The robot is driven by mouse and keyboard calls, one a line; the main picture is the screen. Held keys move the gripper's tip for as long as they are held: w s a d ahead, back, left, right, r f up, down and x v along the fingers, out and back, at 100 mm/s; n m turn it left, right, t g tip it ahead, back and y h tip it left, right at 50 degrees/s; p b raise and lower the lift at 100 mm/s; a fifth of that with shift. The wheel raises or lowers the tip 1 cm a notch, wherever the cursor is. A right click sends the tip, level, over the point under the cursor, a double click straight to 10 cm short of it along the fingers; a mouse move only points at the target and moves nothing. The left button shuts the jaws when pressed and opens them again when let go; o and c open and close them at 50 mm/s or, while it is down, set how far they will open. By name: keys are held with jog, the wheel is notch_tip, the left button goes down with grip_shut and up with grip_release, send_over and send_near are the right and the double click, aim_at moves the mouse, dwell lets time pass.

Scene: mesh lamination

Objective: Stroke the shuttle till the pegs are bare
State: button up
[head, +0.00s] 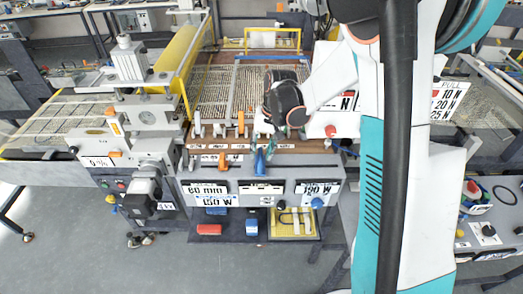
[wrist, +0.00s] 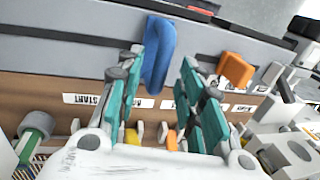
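A blue handle (wrist: 158,50) stands up from the grey front of the bench, in line with the gap between my fingertips; it also shows in the head view (head: 260,163). My gripper (wrist: 157,75) is open, with one teal finger to each side of that handle's lower part. I cannot tell whether they touch. In the head view my gripper (head: 271,128) hangs over the brown board at the bench's front. Several small white and orange pegs (head: 217,130) stand along this board; some show below my fingers in the wrist view (wrist: 163,131). No part is clearly marked as the shuttle.
An orange handle (wrist: 235,69) stands right of my fingers. A mesh bed (head: 222,95) lies behind the board. A grey machine with a yellow guard (head: 174,52) rises on the left. A white sign (head: 335,122) stands close on the right.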

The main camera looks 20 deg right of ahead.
jog(key=shift+f, duration=0.3)
grip_shut()
jog(key=s+d, duration=0.1)
jog(key=d, duration=0.2)
jog(key=s+d+b, duration=0.1)
jog(key=d, duration=0.2)
jog(key=s+d, duration=0.1)
jog(key=d, duration=0.2)
jog(key=shift+d+b, duration=0.2)
jog(key=shift+b, duration=0.1)
grip_release()
jog(key=shift+r, duration=0.15)
notch_tip(320, 180, up, 10)
